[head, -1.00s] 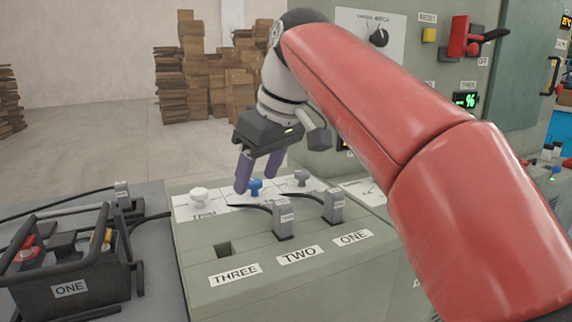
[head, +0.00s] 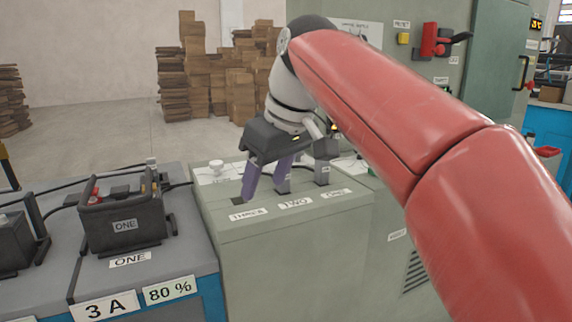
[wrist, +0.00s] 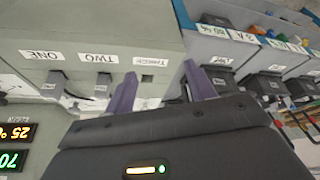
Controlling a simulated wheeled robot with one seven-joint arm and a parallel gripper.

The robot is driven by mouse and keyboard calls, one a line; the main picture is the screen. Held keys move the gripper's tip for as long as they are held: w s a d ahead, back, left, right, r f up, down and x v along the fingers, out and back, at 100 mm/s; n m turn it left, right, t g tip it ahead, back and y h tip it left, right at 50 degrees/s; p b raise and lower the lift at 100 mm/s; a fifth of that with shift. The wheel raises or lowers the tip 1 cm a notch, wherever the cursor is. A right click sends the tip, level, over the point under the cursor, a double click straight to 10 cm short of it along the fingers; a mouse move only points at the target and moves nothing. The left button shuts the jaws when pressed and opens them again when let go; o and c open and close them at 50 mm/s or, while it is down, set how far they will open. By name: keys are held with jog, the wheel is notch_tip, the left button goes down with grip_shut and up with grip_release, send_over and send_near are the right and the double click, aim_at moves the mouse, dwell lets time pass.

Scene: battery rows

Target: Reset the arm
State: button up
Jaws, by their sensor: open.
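My gripper (head: 268,182) is open and empty, its two purple fingers hanging over the green-grey console (head: 285,238). In the head view the fingers overlap the area by the THREE and TWO labels; I cannot tell their exact height. In the wrist view my gripper (wrist: 160,72) has its fingers spread, one on each side of the square THREE slot (wrist: 147,78), which is empty. Grey plugs stand in the TWO slot (wrist: 103,82) and the ONE slot (wrist: 56,80). My red arm reaches in from the right.
A black battery box marked ONE (head: 122,222) sits on the grey bench at left, with cables behind it. A white knob (head: 215,166) stands at the console's back. A tall green cabinet (head: 420,95) with a red switch handle (head: 432,40) rises behind my arm. Wooden stacks stand far back.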

jog(key=s+d+f+m+t+h, duration=0.1)
jog(key=s+d+f+m, duration=0.4)
jog(key=s+d+f, duration=0.3)
jog(key=s+d+f+m+t+h, duration=0.1)
jog(key=s+d+f+m, duration=0.4)
jog(key=f, duration=1.1)
jog(key=s+d+h, duration=0.1)
jog(key=s+d, duration=0.2)
jog(key=d, duration=0.2)
jog(key=shift+s+d+f+t, duration=0.2)
jog(key=shift+s+t, duration=0.2)
